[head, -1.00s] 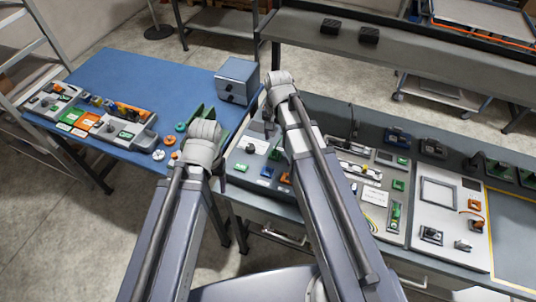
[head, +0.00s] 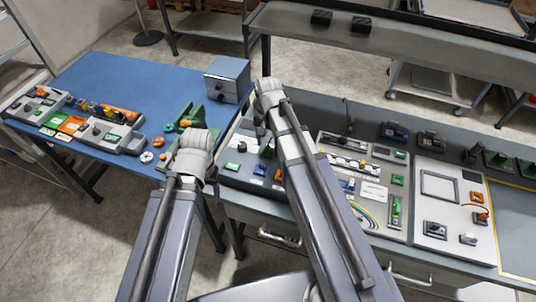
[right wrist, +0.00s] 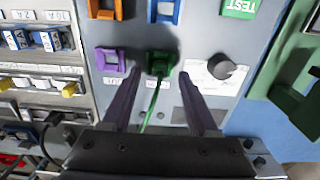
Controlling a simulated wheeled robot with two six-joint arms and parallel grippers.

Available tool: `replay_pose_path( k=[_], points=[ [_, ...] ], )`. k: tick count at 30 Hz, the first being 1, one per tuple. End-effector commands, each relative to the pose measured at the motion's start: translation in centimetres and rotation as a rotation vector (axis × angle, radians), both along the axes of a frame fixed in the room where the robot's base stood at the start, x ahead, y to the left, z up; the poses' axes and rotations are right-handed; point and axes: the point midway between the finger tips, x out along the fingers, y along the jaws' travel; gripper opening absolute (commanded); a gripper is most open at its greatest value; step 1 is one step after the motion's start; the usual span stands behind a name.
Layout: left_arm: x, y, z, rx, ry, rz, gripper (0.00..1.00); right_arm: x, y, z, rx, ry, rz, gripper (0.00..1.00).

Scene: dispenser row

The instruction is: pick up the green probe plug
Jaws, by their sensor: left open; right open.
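The green probe plug (right wrist: 160,65) sits at the grey panel in the right wrist view, with a green cable running from it toward my right gripper. My right gripper (right wrist: 160,102) is open, its two dark fingers apart. The plug lies between and just beyond the fingertips, and I cannot tell whether they touch it. In the head view I cannot pick out the plug. My left arm reaches over the benches there, but its gripper jaws are hidden behind its own links.
A purple socket (right wrist: 110,60) is close left of the plug, and a dark knob (right wrist: 222,67) is to its right. Orange and blue parts sit above. A green bracket (right wrist: 290,100) stands at the right edge. A blue table (head: 140,85) lies at the left.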

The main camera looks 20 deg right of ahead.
Motion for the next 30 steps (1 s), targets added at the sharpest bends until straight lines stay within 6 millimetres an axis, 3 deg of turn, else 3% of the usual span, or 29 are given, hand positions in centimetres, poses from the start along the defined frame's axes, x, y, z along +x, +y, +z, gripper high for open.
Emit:
replay_pose_path(
  k=[1,4,13,27,30],
  points=[
    [0.0,0.0,-1.4,0.0,0.0,0.0,0.66,0.0,0.0,-1.4,0.0,0.0,0.0,0.6],
    [0.0,0.0,-2.3,0.0,0.0,0.0,0.66,0.0,0.0,-2.3,0.001,-0.001,0.0,0.6],
    [0.0,0.0,-2.3,0.0,0.0,0.001,0.66,0.0,0.0,-2.3,0.001,-0.001,0.0,0.6],
    [0.0,0.0,-2.3,0.0,0.0,0.001,0.66,0.0,0.0,-2.3,0.001,-0.001,0.0,0.07],
    [0.0,0.0,-2.3,0.0,0.0,0.001,0.66,0.0,0.0,-2.3,0.001,-0.001,0.0,0.0]
  ],
)
